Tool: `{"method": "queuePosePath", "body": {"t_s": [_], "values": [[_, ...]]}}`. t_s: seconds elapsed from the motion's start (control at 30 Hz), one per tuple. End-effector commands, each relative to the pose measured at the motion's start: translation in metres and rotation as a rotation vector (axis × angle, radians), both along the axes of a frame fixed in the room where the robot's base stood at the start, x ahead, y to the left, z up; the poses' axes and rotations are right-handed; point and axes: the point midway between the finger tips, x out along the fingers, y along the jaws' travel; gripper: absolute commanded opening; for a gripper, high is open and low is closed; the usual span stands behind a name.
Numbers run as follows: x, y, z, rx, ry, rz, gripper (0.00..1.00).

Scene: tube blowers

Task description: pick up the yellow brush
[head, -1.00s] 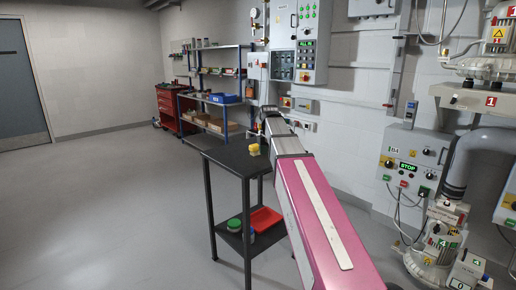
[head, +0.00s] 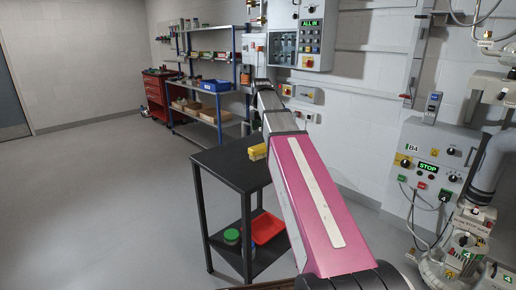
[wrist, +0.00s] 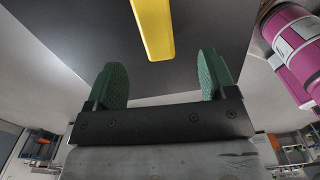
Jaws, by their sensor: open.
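The yellow brush (head: 257,152) lies on the dark top of a small black table (head: 222,165), partly hidden behind my pink arm in the head view. In the wrist view the yellow brush (wrist: 154,28) shows as a long bar at the top, running out of the picture. My gripper (wrist: 164,84) is open, its two green fingers wide apart. The near end of the brush lies a little beyond the fingertips, roughly between their lines, and nothing is between the fingers. The gripper itself is hidden in the head view.
A lower shelf of the table holds a red tray (head: 267,228) and a green-lidded jar (head: 232,237). Wall control boxes, including one marked STOP (head: 428,166), and pipes stand to the right. A blue shelf rack (head: 205,105) stands behind. The floor at left is clear.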

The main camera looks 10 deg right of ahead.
Motion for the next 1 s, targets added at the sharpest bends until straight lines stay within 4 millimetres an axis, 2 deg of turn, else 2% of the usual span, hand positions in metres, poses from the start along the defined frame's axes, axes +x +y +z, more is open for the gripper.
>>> {"method": "queuePosePath", "body": {"t_s": [0.17,0.5,0.77,1.0], "values": [[0.0,0.0,-0.008,0.0,0.0,0.0,0.78],[-0.001,0.0,-0.051,0.0,0.001,-0.001,0.78],[0.0,0.001,-0.066,0.0,0.001,-0.001,0.78],[0.001,0.003,-0.096,0.0,0.002,-0.001,0.78]]}}
